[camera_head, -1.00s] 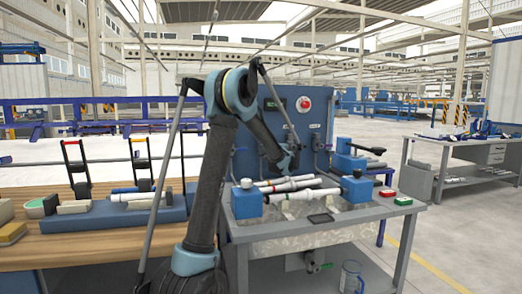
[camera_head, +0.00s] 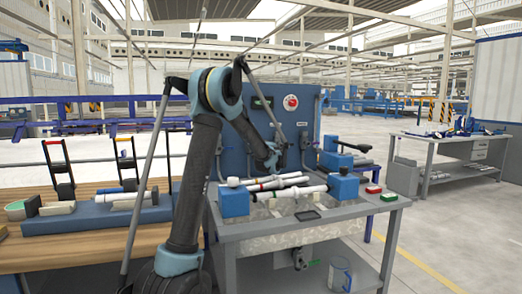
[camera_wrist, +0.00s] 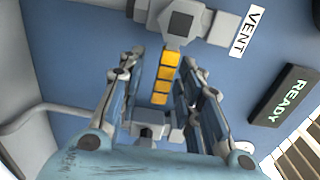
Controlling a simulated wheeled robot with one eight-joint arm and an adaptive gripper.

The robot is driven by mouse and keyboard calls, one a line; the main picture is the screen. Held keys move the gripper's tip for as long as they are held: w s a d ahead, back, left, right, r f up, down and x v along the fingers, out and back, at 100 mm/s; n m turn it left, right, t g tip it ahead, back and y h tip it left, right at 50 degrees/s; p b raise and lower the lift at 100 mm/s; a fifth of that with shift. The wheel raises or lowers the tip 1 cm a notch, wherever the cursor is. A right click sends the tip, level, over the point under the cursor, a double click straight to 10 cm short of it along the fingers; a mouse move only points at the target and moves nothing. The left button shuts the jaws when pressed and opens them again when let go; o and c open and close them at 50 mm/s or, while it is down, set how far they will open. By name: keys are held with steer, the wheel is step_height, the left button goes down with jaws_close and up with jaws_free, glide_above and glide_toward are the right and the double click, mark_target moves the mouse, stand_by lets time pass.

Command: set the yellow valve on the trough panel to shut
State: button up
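The yellow valve lever (camera_wrist: 160,85) shows in the wrist view as a segmented yellow bar hanging down from a grey valve body (camera_wrist: 184,22) on the blue panel (camera_wrist: 75,45). The white VENT label (camera_wrist: 247,32) is right of the valve body. My gripper (camera_wrist: 163,78) is open, with one finger on each side of the lever; I cannot tell whether either touches it. In the head view my gripper (camera_head: 268,158) is close to the blue trough panel (camera_head: 306,125), and the lever cannot be made out there.
The READY display (camera_wrist: 282,95) is right of the lever. White pipes (camera_head: 279,184) lie over the trough table (camera_head: 320,226) between blue clamps (camera_head: 234,201). A red button (camera_head: 290,102) is high on the panel. A wooden bench (camera_head: 85,240) stands left.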

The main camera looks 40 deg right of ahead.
steer(key=v, duration=1.2)
stand_by(0.4)
